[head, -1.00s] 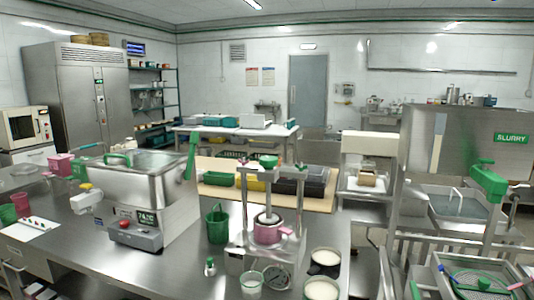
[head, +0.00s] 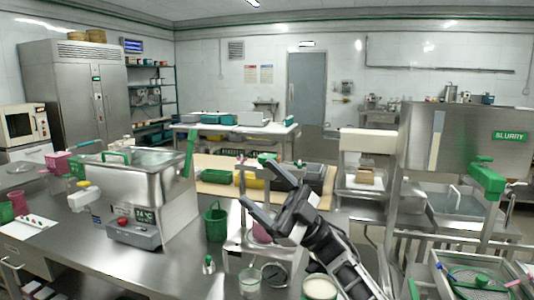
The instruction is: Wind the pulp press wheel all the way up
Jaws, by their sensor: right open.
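The pulp press (head: 234,240) stands on the steel counter in the middle of the head view. Its green wheel (head: 266,158) shows at the top of the frame, just beyond my upper fingertip. My right gripper (head: 256,181) reaches in from the lower right in front of the press. Its two dark fingers are spread apart, with nothing seen held between them. The gripper and forearm hide most of the right post and much of the pink pot (head: 262,234). I cannot tell whether a fingertip touches the wheel. My left gripper is out of view.
A steel bath (head: 140,185) stands left of the press. A green bucket (head: 216,222), a small bottle (head: 208,266), a beaker (head: 250,280) and a round gauge (head: 274,275) are close by. A white-filled container (head: 319,288) sits under my forearm. Coloured bins stand behind.

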